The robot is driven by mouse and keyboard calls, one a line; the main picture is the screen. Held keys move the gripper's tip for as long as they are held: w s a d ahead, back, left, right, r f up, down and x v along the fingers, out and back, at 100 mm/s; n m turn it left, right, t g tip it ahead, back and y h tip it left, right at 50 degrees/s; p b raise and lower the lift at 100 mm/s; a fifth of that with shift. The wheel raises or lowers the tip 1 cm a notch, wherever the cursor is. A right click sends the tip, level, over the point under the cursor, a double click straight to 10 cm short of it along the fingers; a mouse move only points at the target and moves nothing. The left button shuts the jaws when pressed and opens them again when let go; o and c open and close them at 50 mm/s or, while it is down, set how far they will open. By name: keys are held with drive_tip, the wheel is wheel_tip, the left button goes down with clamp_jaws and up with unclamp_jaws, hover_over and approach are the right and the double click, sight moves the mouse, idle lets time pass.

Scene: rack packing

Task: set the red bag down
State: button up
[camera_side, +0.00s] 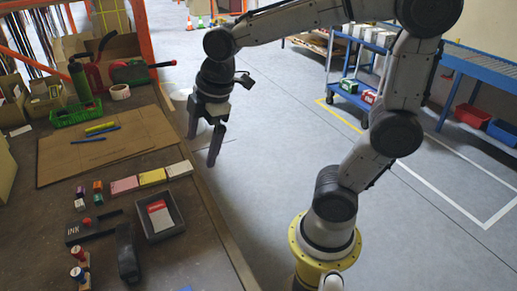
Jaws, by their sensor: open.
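I cannot make out a red bag in the side camera view. My gripper (202,151) is open and empty. It points down past the right edge of the workbench (190,190), over the grey floor. Its two fingers are apart, with only floor showing between them. A small red and white item (159,217) lies in a dark grey tray (179,228) on the bench; I cannot tell whether it is a bag.
A cardboard sheet (75,165) with pens lies on the bench. Sticky-note pads (152,177), stamps (78,275) and a black stapler (127,255) are nearer. A green basket (75,115) stands at the back. A blue cart (352,95) stands on the floor beyond my arm.

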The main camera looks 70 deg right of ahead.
drive_tip(key=s+d+m+t, duration=0.1)
drive_tip(key=s+m+t, duration=0.1)
drive_tip(key=s+m, duration=0.9)
drive_tip(key=shift+s, duration=0.65)
drive_tip(key=shift+r, duration=0.1)
idle(1.1)
